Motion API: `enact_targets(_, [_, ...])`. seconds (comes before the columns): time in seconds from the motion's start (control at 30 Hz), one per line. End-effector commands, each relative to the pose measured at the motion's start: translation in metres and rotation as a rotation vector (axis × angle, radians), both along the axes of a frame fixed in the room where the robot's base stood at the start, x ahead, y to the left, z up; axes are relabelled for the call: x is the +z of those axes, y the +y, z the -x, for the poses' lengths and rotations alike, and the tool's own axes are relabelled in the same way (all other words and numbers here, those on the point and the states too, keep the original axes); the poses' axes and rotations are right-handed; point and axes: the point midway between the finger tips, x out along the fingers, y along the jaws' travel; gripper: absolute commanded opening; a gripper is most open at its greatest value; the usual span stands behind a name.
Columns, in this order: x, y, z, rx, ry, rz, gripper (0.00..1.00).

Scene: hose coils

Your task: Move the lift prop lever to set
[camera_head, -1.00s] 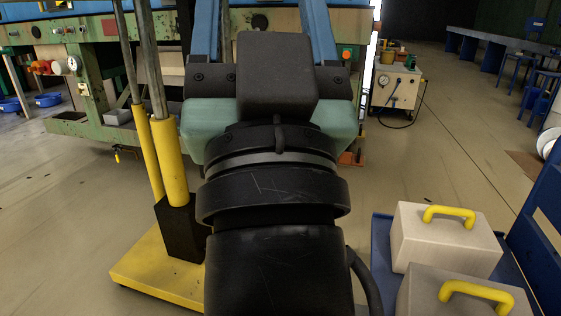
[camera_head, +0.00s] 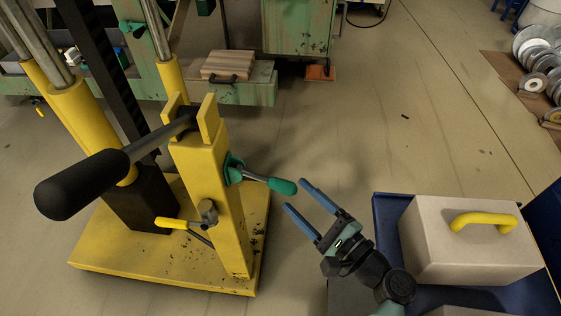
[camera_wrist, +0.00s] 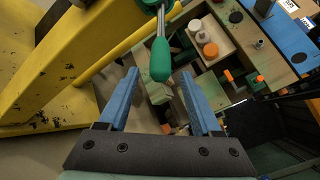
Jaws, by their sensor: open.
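A yellow lift stand (camera_head: 212,195) stands left of centre in the head view. A lever with a green grip (camera_head: 282,186) sticks out from the right side of its post. A shorter lever with a yellow grip (camera_head: 171,223) sits lower on the post. No label shows which is the lift prop lever. My gripper (camera_head: 296,196) is open and empty, its blue fingers pointing at the green grip's end. In the wrist view, the green grip (camera_wrist: 160,60) hangs near the gap between my fingertips (camera_wrist: 158,76); I cannot tell whether they touch.
A long bar with a black grip (camera_head: 82,184) juts left from the post top. The stand's yellow base (camera_head: 225,275) spreads over the floor. A beige case with a yellow handle (camera_head: 450,250) sits on a blue tray (camera_head: 385,215) at right. The floor beyond my gripper is clear.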

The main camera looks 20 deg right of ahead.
Motion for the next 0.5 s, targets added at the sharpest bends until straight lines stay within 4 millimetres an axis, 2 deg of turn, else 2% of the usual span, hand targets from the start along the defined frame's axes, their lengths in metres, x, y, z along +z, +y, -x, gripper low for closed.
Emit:
enact_targets(0.13, [-0.002, 0.004, -0.010, 0.001, -0.001, -0.017, 0.66])
enact_targets(0.5, [-0.002, 0.025, -0.060, 0.000, 0.000, -0.012, 0.66])
